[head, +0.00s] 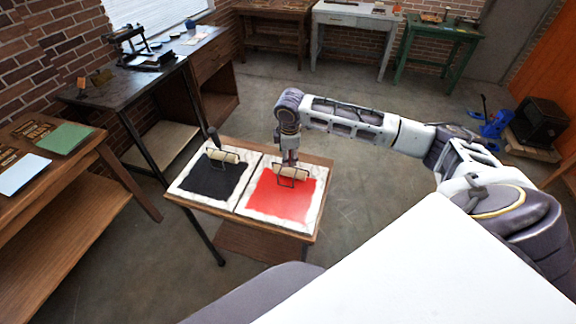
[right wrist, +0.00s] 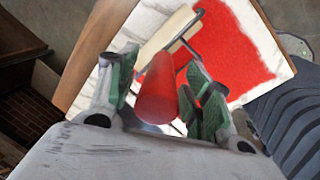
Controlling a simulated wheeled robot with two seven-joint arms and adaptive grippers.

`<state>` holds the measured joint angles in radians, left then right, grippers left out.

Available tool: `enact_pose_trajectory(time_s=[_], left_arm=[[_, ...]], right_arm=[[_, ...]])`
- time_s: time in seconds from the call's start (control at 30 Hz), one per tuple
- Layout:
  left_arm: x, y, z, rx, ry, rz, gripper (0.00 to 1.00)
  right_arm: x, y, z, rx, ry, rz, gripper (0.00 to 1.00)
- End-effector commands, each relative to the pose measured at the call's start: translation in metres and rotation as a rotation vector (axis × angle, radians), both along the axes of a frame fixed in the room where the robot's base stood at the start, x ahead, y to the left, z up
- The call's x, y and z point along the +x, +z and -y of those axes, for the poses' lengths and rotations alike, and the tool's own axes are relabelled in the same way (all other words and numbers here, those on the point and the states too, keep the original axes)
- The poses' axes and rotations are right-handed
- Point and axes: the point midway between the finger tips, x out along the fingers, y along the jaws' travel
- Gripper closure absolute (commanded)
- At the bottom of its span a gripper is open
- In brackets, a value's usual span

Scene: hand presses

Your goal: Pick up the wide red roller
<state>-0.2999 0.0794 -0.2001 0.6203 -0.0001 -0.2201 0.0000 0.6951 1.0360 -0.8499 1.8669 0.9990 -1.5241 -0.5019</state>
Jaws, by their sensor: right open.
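The wide red roller (head: 293,173) rests on the red-inked slab (head: 262,203) on the small table. Its roller part looks cream, in a dark wire frame. Its red handle (right wrist: 157,90) points up toward the right wrist camera, and the cream cylinder (right wrist: 168,32) lies beyond it. My right gripper (head: 290,158) is directly above the roller, pointing down. In the right wrist view its green-padded fingers stand open on either side of the handle. I cannot tell whether a pad touches it. The gripper hides the handle in the head view. My left gripper is not in view.
A second roller (head: 222,155) with a dark handle lies on the black-inked slab (head: 205,190), just left of the red one. A dark bench with a hand press (head: 135,45) stands behind at left. A wooden bench (head: 60,190) is at far left. Floor right of the table is clear.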

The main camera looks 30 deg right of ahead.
Motion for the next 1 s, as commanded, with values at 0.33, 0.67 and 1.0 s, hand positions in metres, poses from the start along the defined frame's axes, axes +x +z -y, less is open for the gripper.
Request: enact_pose_trajectory(time_s=[0.33, 0.67, 1.0], left_arm=[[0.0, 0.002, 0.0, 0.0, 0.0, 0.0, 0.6], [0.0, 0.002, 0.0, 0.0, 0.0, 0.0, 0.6], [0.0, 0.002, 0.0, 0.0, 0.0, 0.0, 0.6]], right_arm=[[0.003, -0.019, 0.002, -0.001, 0.001, 0.0, 0.5], [0.003, -0.018, 0.002, 0.0, 0.001, 0.0, 0.5], [0.003, -0.018, 0.002, 0.0, 0.0, 0.001, 0.89]])
